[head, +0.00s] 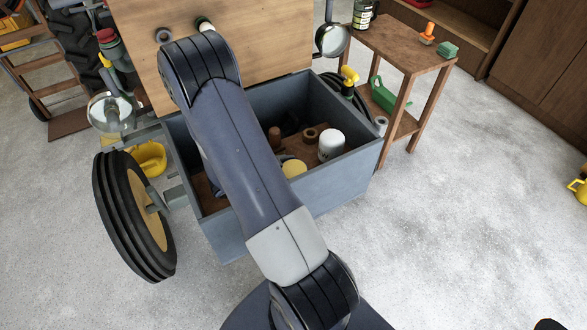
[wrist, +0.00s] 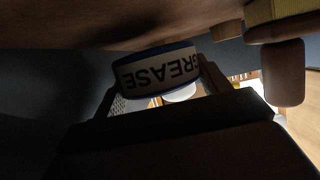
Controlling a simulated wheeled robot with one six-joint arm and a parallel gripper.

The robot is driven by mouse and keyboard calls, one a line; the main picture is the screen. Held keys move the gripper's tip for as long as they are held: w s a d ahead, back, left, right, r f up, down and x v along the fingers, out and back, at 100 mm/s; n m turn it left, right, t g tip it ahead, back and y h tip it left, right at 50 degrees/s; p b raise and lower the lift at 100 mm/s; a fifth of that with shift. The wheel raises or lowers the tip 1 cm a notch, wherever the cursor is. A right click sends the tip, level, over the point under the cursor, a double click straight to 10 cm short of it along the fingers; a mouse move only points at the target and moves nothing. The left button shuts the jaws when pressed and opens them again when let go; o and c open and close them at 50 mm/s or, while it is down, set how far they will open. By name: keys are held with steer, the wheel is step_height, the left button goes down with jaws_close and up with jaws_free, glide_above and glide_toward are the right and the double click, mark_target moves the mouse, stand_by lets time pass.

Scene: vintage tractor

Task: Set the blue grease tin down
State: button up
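In the wrist view, which looks upside down, the blue grease tin (wrist: 157,72) shows its pale band with inverted GREASE lettering and a blue rim. It sits between the two fingers of my gripper (wrist: 160,88), with a finger against each side. The brown floor of the box (wrist: 120,22) appears right by the tin; I cannot tell whether they touch. In the head view my arm reaches down into the blue-grey open box (head: 341,178) and hides the gripper and the tin.
Inside the box are a white canister (head: 331,145), a yellow round piece (head: 294,168), a brown roll (head: 310,135) and a brown cylinder (head: 275,137). A wooden panel (head: 260,35) stands behind. A wheel (head: 134,218) is at left, a wooden stand (head: 403,45) at right.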

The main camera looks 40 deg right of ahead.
steer(key=shift+o, duration=1)
steer(key=shift+r, duration=0.3)
steer(key=shift+r+p, duration=0.55)
steer(key=v, duration=0.7)
steer(key=shift+a+f+b, duration=0.15)
steer(key=shift+a+b, duration=0.05)
steer(key=shift+b, duration=0.15)
steer(key=shift+c, duration=0.4)
